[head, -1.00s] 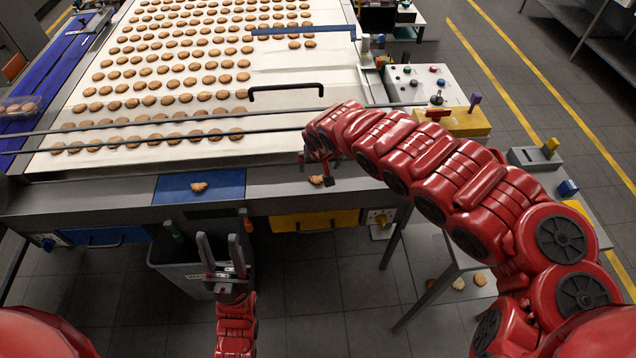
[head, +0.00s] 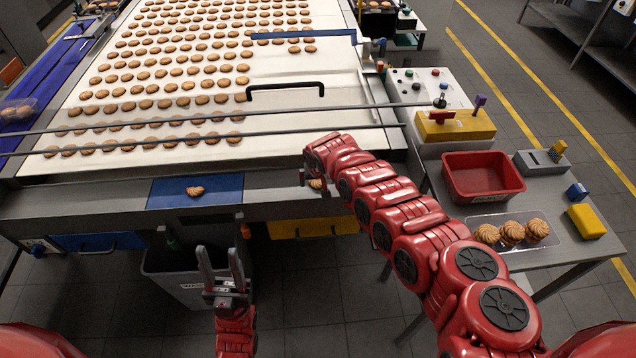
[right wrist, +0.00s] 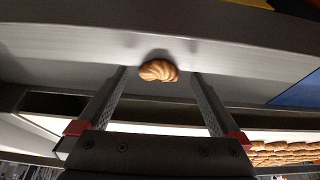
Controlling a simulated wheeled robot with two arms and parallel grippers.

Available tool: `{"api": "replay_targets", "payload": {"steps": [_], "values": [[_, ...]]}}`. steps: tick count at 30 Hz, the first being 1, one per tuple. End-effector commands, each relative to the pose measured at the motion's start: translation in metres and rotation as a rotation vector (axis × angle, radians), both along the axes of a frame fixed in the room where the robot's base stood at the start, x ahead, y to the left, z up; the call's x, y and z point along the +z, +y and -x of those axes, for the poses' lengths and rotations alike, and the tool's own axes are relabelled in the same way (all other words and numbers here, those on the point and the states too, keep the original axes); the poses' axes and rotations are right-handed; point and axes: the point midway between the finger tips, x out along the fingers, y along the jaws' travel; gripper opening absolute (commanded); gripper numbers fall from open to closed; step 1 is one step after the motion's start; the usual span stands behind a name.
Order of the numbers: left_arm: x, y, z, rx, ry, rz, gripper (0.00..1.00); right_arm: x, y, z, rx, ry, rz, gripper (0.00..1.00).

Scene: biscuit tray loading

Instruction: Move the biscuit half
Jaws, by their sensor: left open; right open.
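A broken biscuit piece (head: 316,184) lies on the grey front ledge of the oven belt, right of the blue mat. My right gripper (head: 312,182) is open around it, partly hidden by my arm. In the right wrist view the biscuit piece (right wrist: 158,71) shows ridged and golden, between and just beyond the tips of my open right gripper (right wrist: 160,80). No contact is visible. Another broken piece (head: 195,191) lies on the blue mat (head: 225,187). My left gripper (head: 221,252) is open and empty, pointing up in front of the grey bin.
The belt (head: 290,105) carries rows of whole biscuits behind two rails. A grey bin (head: 165,275) stands under the ledge. On the right side table are a red tub (head: 483,190), a clear tray (head: 550,232) of several biscuits and a yellow block (head: 586,221).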

Motion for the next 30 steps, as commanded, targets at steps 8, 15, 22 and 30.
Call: {"api": "replay_targets", "payload": {"steps": [8,15,22,30], "values": [[-0.0051,0.0000,0.0000,0.000,0.000,0.000,0.47,-0.0089,-0.0001,-0.0048,0.000,-0.004,0.002,1.00],[-0.0049,0.0000,0.0000,0.000,0.000,0.000,0.47,-0.0090,-0.0003,-0.0047,0.001,-0.003,0.002,1.00],[-0.0049,0.0000,0.0000,0.000,0.000,0.000,0.47,-0.0090,-0.0004,-0.0047,0.000,-0.003,0.002,0.64],[-0.0050,0.0000,-0.0001,0.000,0.000,0.000,0.47,-0.0092,-0.0004,-0.0046,0.000,-0.003,0.002,0.48]]}}
